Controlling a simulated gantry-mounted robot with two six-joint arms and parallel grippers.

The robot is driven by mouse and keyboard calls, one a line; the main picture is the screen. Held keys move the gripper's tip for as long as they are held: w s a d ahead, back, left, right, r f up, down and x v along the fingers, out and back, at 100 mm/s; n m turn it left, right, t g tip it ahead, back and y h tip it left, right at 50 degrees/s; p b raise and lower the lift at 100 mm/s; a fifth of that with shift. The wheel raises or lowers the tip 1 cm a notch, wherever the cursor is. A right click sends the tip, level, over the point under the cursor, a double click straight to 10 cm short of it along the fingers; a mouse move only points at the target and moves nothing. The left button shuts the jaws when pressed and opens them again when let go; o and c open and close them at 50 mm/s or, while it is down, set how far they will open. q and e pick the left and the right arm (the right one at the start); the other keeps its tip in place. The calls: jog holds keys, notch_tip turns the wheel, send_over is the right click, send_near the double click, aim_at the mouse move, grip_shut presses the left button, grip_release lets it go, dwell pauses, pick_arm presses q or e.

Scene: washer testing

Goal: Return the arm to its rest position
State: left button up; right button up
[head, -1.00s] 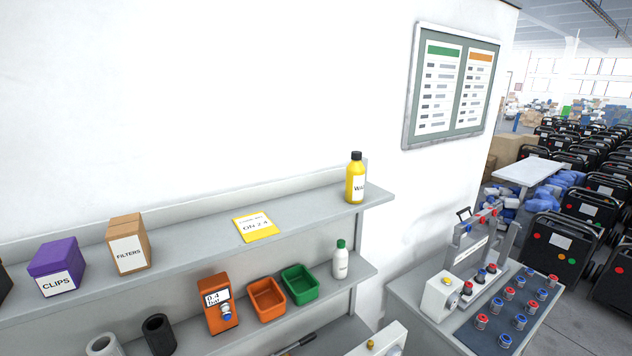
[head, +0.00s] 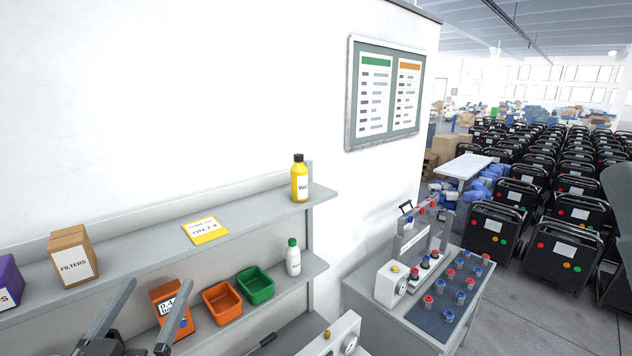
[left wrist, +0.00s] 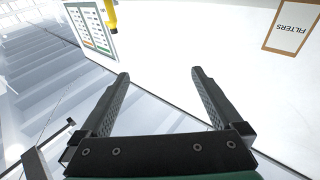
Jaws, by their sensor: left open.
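My left gripper (head: 152,310) comes in at the lower left of the head view, in front of the shelf. It is open, with two dark fingers spread apart. In the left wrist view my left gripper (left wrist: 160,75) is open with nothing between the fingers; the wall and the board (left wrist: 93,30) show beyond it. My right gripper is not in view, though a dark shape at the right edge of the head view may be part of my right arm.
The shelf holds a FILTERS box (head: 72,256), a yellow bottle (head: 299,180), an orange device (head: 172,304), an orange bin (head: 222,302), a green bin (head: 255,286) and a white bottle (head: 293,258). A test bench (head: 385,314) with several red and blue fittings stands right. Many black machines fill the floor beyond.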

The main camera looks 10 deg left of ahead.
pick_arm(q)
jog(key=s+d+r+t+h, duration=0.1)
jog(key=s+d+r+t, duration=0.1)
jog(key=r, duration=0.5)
jog(key=s+d+r+m+t+h, duration=0.1)
jog(key=s+d+r+t+h, duration=0.1)
jog(key=s+r, duration=0.4)
jog(key=s+d+r+m+t+h, duration=0.1)
jog(key=s+d+r+t, duration=0.2)
jog(key=r, duration=0.6)
jog(key=s+d, duration=0.2)
jog(key=d, duration=0.1)
jog(key=shift+r+t+h, duration=0.3)
jog(key=shift+r+h, duration=0.05)
jog(key=shift+h, duration=0.05)
